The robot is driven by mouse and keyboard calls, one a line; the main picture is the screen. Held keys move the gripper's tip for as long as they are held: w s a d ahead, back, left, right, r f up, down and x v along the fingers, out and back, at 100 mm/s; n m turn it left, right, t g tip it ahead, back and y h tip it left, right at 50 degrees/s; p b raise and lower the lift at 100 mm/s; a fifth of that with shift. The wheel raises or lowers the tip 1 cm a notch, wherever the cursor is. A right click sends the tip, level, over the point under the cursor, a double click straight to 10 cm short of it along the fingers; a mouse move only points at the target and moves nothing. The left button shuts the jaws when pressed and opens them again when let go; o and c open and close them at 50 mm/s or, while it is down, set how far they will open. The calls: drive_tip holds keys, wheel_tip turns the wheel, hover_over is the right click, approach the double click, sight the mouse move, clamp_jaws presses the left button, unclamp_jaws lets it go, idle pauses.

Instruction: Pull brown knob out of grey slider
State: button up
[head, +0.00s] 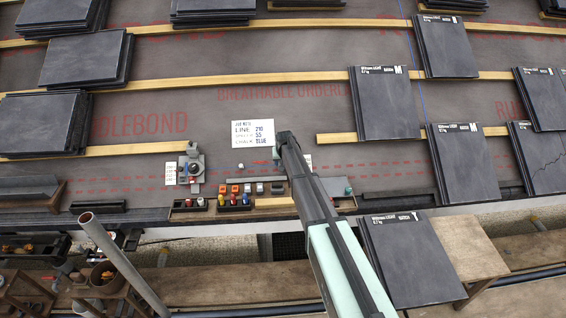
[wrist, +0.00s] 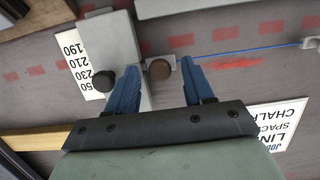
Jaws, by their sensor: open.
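In the wrist view, the grey slider (wrist: 117,40) lies beside a white number scale (wrist: 78,58) and carries a black knob (wrist: 103,79). The round brown knob (wrist: 159,69) sits at the slider's right side, in a small grey holder. My gripper (wrist: 161,76) is open, its blue fingers on either side of the brown knob in the picture. Contact and height cannot be told. The left finger covers part of the slider. In the head view, my gripper (head: 284,138) is at the roof beside the white note card (head: 255,133); my arm hides the slider and brown knob there.
A similar grey gauge (head: 192,168) stands left of the card. Blocks and small coloured items line a wooden tray (head: 273,203) left of my arm. Slate stacks (head: 380,103) stand at the right. Wooden battens (head: 210,83) cross the roof. A blue line (wrist: 250,49) runs right of the knob.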

drive_tip(key=shift+c, duration=0.2)
clamp_jaws()
idle(0.4)
